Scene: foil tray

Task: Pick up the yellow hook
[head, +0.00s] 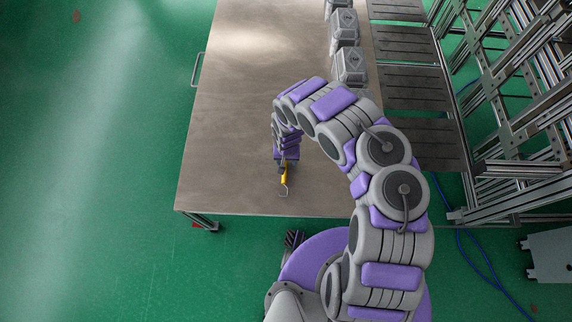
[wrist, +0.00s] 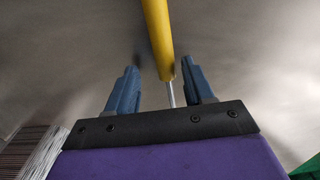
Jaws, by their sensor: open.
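The yellow hook has a yellow handle and a thin metal end. In the head view the yellow hook (head: 284,174) is near the front edge of the table, with its metal end toward that edge. In the wrist view the yellow handle (wrist: 157,40) runs down from the top, and its metal rod passes between the two blue fingers. My gripper (wrist: 167,82) is open around the hook, with a gap on each side; the right finger is closer to it. In the head view my gripper (head: 285,165) is at the handle, partly hidden by my arm.
The metal table (head: 230,130) is mostly bare. Several grey boxes (head: 350,64) stand along its right side. Dark slatted panels (head: 415,88) and a metal frame rack (head: 520,130) stand to the right. Green floor (head: 90,170) is clear on the left.

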